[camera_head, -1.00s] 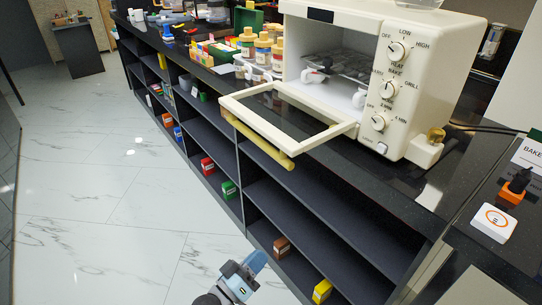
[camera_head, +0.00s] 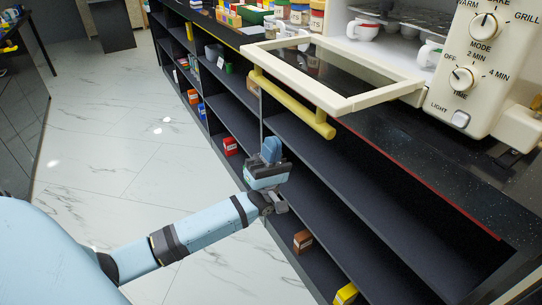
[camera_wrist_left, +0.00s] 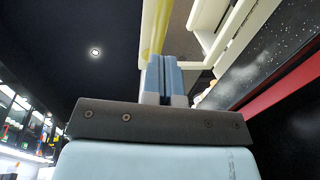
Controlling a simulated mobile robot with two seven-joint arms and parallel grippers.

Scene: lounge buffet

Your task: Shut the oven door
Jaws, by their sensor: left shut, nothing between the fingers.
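The cream oven (camera_head: 482,88) stands on the counter at the right of the head view. Its door (camera_head: 384,96) is open, folded down about level and sticking out past the counter edge, with a dark glass pane. A yellow bar handle (camera_head: 290,102) runs along the door's outer edge. My left gripper (camera_head: 271,150) is shut and empty, below the handle and apart from it in front of the shelves. In the left wrist view its blue fingers (camera_wrist_left: 163,76) point up toward the yellow handle (camera_wrist_left: 154,28) and the cream door frame (camera_wrist_left: 238,30). My right gripper is not in view.
Dark open shelves (camera_head: 330,165) under the counter hold small boxes, among them a red box (camera_head: 230,146) and a brown box (camera_head: 303,241). White cups (camera_head: 364,31) sit inside the oven. Jars (camera_head: 299,13) stand beside it. The marble floor (camera_head: 110,130) at left is clear.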

